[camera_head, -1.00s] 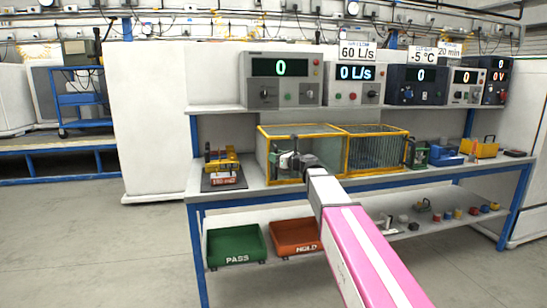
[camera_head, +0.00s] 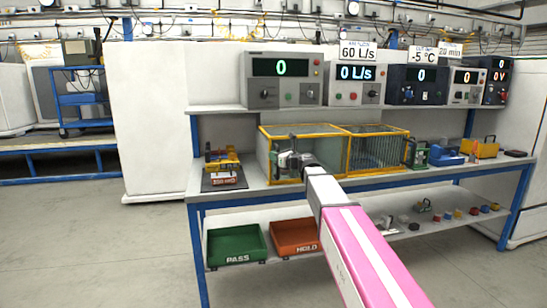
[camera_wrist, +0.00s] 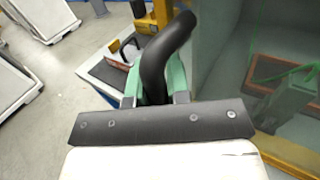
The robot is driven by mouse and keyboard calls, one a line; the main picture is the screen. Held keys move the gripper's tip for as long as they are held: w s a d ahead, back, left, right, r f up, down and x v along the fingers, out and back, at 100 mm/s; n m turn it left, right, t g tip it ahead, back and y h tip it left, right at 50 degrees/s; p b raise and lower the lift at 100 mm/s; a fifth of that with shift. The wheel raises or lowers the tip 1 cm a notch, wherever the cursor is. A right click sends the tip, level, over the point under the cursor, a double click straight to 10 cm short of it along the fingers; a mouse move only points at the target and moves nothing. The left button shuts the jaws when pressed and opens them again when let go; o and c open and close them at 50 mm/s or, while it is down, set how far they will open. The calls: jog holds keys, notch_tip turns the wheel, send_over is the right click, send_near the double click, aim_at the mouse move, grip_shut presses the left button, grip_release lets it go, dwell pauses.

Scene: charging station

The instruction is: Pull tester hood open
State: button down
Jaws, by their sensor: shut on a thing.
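The tester hood (camera_head: 310,130) is a clear box with a yellow frame on the bench; its left half is plain and its right half looks ribbed. The frame looks closed over the box. My gripper (camera_head: 289,161) is at the front of the left half. In the wrist view, my gripper (camera_wrist: 155,88) has its pale green fingers shut on a black curved handle (camera_wrist: 166,50). The handle rises out between the fingers and bends to the right. Where the handle joins the hood is hidden.
A yellow fixture (camera_head: 222,160) stands on the bench left of the hood, and a green device (camera_head: 420,154) is close at its right. A shelf with display instruments (camera_head: 284,80) runs above. Green PASS (camera_head: 236,244) and orange HOLD (camera_head: 295,237) trays sit below.

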jog(key=w+d, duration=0.3)
jog(key=d, duration=0.7)
jog(key=w+d, duration=0.2)
jog(key=d, duration=0.8)
jog(key=w+d, duration=0.3)
jog(key=d, duration=0.7)
jog(key=shift+w+d, duration=0.1)
jog(key=shift+w, duration=0.25)
jog(key=c, duration=1.1)
grip_release()
jog(key=v, duration=1)
jog(key=shift+s+d, duration=0.25)
jog(key=shift+s, duration=0.05)
